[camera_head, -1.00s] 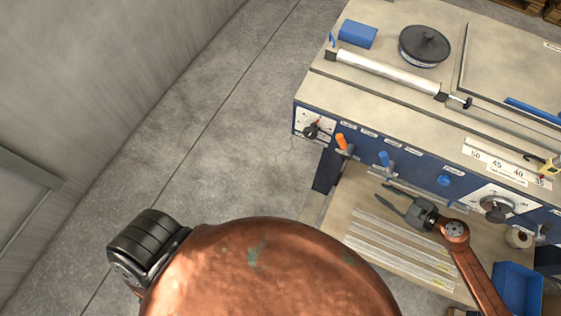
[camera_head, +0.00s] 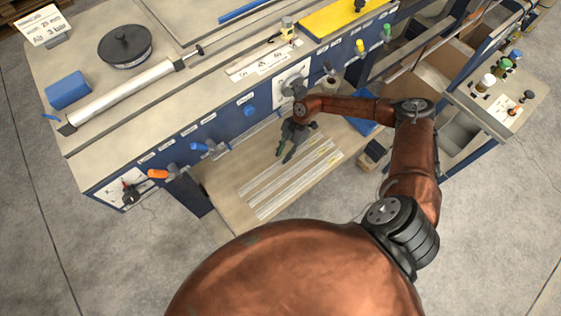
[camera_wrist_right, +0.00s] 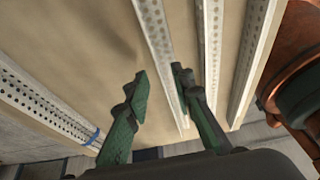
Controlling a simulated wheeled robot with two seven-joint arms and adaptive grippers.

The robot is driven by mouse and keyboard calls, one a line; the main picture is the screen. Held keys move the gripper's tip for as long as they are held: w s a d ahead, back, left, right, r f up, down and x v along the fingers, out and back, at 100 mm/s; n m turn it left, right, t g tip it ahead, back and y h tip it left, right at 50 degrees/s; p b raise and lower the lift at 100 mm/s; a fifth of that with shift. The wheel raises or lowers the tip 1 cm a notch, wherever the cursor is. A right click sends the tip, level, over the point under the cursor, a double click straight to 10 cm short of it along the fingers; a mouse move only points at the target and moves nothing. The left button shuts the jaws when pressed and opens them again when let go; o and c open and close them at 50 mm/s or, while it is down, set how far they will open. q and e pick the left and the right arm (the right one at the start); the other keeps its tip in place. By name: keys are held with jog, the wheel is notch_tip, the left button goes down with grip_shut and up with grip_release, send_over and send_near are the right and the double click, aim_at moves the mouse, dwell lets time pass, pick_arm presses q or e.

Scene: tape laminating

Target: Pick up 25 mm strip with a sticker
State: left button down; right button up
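Several pale perforated strips (camera_head: 282,187) lie side by side on the shelf under the machine. Small yellow marks show near their right ends, too small to read. My right gripper (camera_head: 284,156) is over the far edge of this row, fingers pointing down. In the right wrist view my right gripper (camera_wrist_right: 160,80) is open, its two dark green fingers apart. One strip (camera_wrist_right: 153,32) runs between the fingers in the picture, closer to the right finger; contact cannot be told. Another strip (camera_wrist_right: 45,115) at the left carries a blue band (camera_wrist_right: 92,137). My left gripper is out of view.
A blue bin (camera_head: 362,126) is right of the strips. A white card (camera_head: 45,27) stands on the tabletop.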

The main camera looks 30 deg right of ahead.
jog(key=shift+a+f, duration=0.25)
jog(key=shift+f, duration=0.45)
jog(key=shift+r, duration=0.1)
grip_shut()
